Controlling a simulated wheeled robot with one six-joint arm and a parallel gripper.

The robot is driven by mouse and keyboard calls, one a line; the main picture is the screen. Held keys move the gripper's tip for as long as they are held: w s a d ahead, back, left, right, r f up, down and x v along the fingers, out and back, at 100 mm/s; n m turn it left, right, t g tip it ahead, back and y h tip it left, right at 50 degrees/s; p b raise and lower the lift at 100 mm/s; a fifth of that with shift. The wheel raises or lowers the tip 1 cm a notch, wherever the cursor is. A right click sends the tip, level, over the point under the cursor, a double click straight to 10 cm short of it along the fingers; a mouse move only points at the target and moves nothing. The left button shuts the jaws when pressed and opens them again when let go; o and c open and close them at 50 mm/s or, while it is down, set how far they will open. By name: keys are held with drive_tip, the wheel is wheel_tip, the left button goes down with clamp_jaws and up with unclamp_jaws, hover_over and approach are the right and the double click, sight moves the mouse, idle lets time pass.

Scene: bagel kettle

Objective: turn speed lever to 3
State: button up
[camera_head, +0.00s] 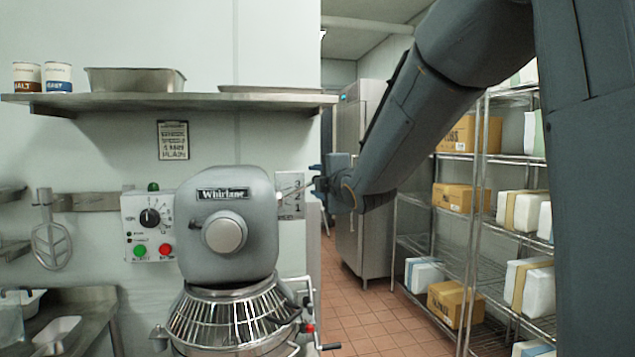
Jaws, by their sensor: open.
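The grey Whirlane mixer (226,240) stands against the wall. On its right side is a speed plate (291,206) marked 3, 2, 1 from top to bottom. A thin rod, seemingly the speed lever (300,188), runs across the plate, slanting up to the right from the mixer head toward my gripper. Its outer end lies by the fingers, near the height of the 2 and 3. My gripper (319,182) is open, just right of the plate, at the rod's end. The fingers are small and partly hidden by the wrist, so I cannot tell whether they touch the rod.
A control box (149,228) with a dial and green and red buttons is left of the mixer head. A wire bowl guard (228,312) and a red-knobbed handle (309,328) are below. A wall shelf (210,103) hangs above. Wire racks (470,230) with boxes stand right.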

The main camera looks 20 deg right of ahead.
drive_tip(key=s+b, duration=0.2)
drive_tip(key=s, duration=0.5)
drive_tip(key=shift+s+d+r, duration=0.25)
drive_tip(key=shift+s+d, duration=0.15)
drive_tip(key=s+f+m+g+h, duration=0.1)
drive_tip(key=s+f+m+g, duration=0.15)
drive_tip(key=f, duration=0.55)
drive_tip(key=s+f+m+g+h, duration=0.1)
drive_tip(key=s+f+m+g, duration=0.1)
drive_tip(key=f+m, duration=0.35)
drive_tip(key=s+f+m+g, duration=0.2)
drive_tip(key=f+g, duration=0.1)
drive_tip(key=f, duration=0.6)
drive_tip(key=s+a+f+m+g, duration=0.2)
drive_tip(key=s+f+m+g, duration=0.6)
drive_tip(key=s+f, duration=0.9)
drive_tip(key=s+m, duration=0.1)
drive_tip(key=s, duration=0.2)
drive_tip(key=shift+s+a+m, duration=0.15)
drive_tip(key=shift+a+m, duration=0.15)
drive_tip(key=shift+a, duration=0.1)
drive_tip(key=shift+g, duration=0.25)
